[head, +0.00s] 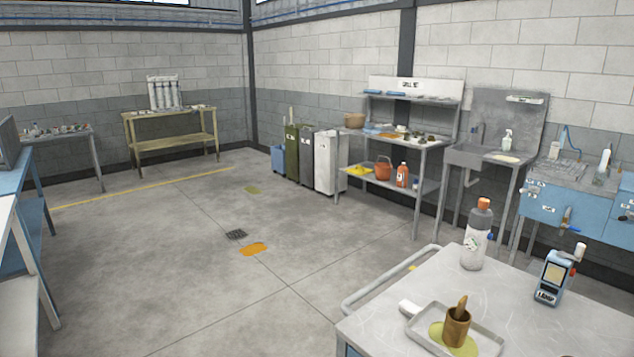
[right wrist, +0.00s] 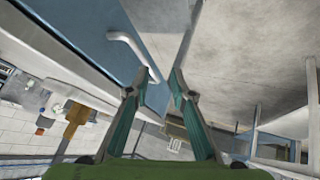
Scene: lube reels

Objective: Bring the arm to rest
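My right gripper (right wrist: 154,84) shows in the right wrist view, with two grey and teal fingers. The fingertips stand apart and nothing is held between them. A blue panel (right wrist: 160,98) and a pale bar-shaped handle (right wrist: 130,48) lie behind the fingers, and I see no contact with them. Neither gripper and neither arm shows in the head view. My left gripper is not in any view.
A grey-topped cart (head: 375,331) is close at front right. It bears a bottle (head: 474,242), a handheld device (head: 553,277) and a tray (head: 485,343) with a brown cup (head: 456,328).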

